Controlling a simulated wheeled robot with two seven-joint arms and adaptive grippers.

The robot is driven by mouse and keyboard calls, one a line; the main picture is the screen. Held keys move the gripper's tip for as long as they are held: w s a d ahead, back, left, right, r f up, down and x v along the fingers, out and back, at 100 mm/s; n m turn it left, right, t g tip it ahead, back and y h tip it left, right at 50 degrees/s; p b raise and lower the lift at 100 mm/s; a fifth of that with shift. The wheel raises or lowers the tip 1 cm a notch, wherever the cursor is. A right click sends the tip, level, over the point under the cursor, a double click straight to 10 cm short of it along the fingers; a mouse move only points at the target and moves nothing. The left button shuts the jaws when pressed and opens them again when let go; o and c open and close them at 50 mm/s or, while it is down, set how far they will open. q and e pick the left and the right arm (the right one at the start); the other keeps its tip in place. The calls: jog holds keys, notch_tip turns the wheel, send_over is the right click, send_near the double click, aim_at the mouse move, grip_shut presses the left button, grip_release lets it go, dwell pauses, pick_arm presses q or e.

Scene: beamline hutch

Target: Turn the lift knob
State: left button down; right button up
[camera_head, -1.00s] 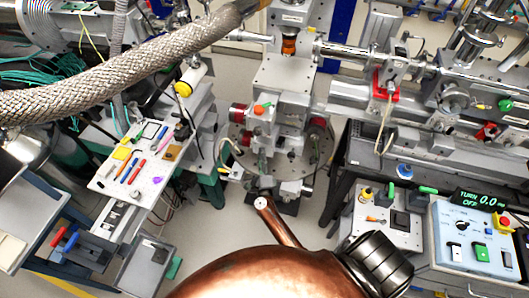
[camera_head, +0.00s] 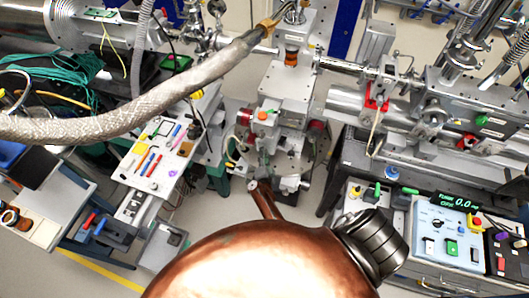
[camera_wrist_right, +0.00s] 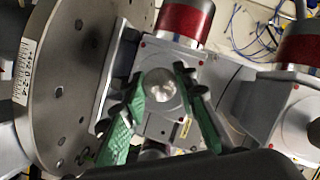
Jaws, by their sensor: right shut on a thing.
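In the right wrist view, a round silvery knob (camera_wrist_right: 161,86) sits on the face of a grey stage block (camera_wrist_right: 158,121). My right gripper (camera_wrist_right: 159,79) has green-padded fingers, one on each side of the knob, and is shut on it. In the head view, the grey stage assembly (camera_head: 266,131) stands on a round base plate in the middle. The knob and my right fingertips are too small or hidden to make out there. My left gripper is not in view.
Red-capped motors (camera_wrist_right: 186,20) flank the stage block. A drilled disc (camera_wrist_right: 75,75) stands close at the left. In the head view, a braided hose (camera_head: 130,118) crosses the upper left, a tool board (camera_head: 133,180) lies left, and a control box (camera_head: 432,220) stands right.

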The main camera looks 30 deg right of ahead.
jog(key=shift+f, duration=0.1)
dwell(0.5)
jog(key=o, duration=1.2)
jog(key=shift+c, duration=0.2)
